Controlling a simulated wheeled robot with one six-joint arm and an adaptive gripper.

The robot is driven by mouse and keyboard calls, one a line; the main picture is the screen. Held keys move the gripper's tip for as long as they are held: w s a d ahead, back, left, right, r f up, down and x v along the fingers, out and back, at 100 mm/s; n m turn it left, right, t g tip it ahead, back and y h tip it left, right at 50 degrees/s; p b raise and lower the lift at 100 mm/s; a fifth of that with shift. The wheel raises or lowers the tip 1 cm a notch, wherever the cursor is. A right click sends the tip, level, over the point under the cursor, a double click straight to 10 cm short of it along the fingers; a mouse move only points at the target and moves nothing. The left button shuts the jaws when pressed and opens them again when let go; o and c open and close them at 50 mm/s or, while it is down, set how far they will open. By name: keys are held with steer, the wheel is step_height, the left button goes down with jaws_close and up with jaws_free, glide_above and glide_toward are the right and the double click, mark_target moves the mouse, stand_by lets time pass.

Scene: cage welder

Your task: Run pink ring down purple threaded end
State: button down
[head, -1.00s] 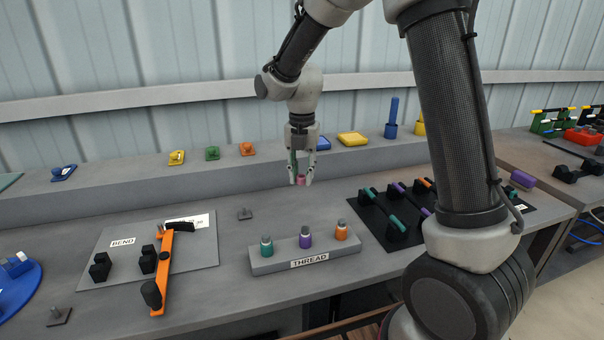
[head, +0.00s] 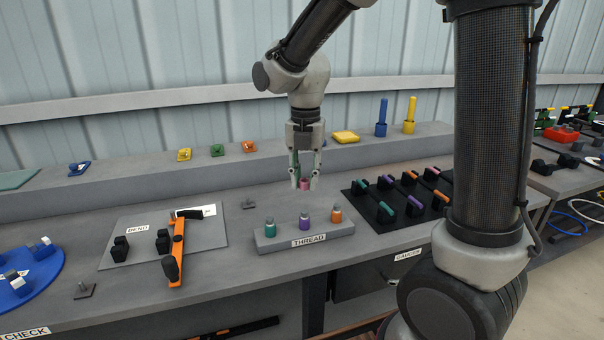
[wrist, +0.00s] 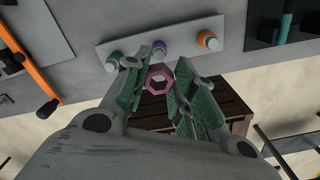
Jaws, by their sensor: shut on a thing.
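My gripper (head: 304,184) is shut on the pink ring (head: 305,184). In the wrist view the ring (wrist: 160,78) shows as a pink nut-like loop with an open centre between the fingertips. The purple threaded end (head: 305,221) stands upright with a grey tip, in the middle of the grey THREAD block (head: 268,246). In the head view the ring is above and apart from it.
A teal threaded end (head: 269,227) and an orange one (head: 336,214) stand on either side of the purple one. A BEND plate with an orange lever (head: 177,250) lies to the left. A black mat with coloured handles (head: 428,217) lies to the right.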

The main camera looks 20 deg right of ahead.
steer(key=shift+f, duration=3.1)
steer(key=shift+f, duration=0.15)
steer(key=shift+f, duration=0.35)
steer(key=shift+f, duration=0.25)
